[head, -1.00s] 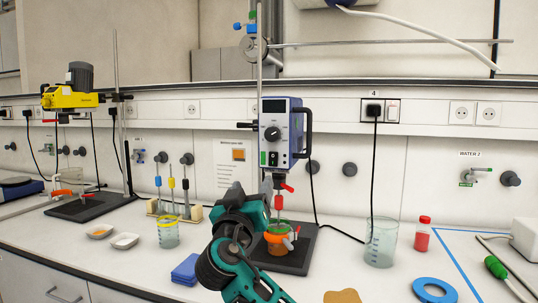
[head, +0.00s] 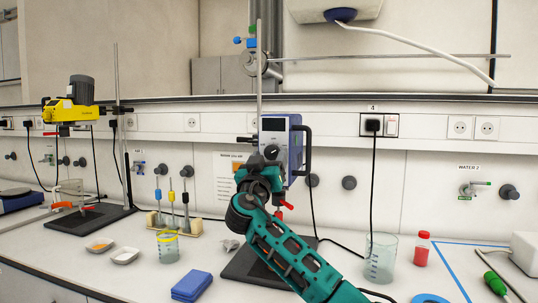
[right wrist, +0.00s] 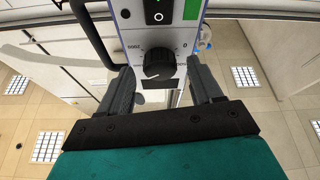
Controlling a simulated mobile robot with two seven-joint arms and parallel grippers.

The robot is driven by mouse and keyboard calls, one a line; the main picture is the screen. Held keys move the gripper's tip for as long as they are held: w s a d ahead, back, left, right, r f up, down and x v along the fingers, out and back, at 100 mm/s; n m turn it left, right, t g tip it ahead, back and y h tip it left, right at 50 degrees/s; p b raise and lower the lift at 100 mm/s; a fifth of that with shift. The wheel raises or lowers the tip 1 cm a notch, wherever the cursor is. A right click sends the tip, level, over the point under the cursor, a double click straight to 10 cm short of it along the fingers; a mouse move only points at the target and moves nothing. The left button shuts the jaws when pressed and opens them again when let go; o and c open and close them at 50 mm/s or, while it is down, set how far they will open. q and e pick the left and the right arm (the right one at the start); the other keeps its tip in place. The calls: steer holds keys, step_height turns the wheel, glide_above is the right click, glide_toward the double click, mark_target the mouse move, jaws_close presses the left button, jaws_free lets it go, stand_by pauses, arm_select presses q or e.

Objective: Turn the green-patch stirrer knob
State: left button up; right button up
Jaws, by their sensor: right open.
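The blue-and-white stirrer (head: 295,140) hangs on a stand at the middle of the bench. Its black knob (head: 271,152) shows just above my right gripper (head: 262,168). In the right wrist view the knob (right wrist: 158,62) lies between the tips of my open right gripper (right wrist: 160,82), with room on both sides; whether a finger touches it I cannot tell. The green patch (right wrist: 192,9) shows on the stirrer face beside a black switch (right wrist: 158,14); in the head view my gripper hides it. My left gripper is not in view.
A second, yellow stirrer (head: 72,105) stands at the left. A beaker (head: 380,258) and a red-capped bottle (head: 422,248) stand right of my arm. Blue pads (head: 192,286) and a rack (head: 175,224) are at its left. A black cable (head: 374,180) hangs behind.

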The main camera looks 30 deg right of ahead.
steer(key=shift+w+d, duration=0.1)
steer(key=shift+d, duration=0.1)
steer(key=c, duration=1.1)
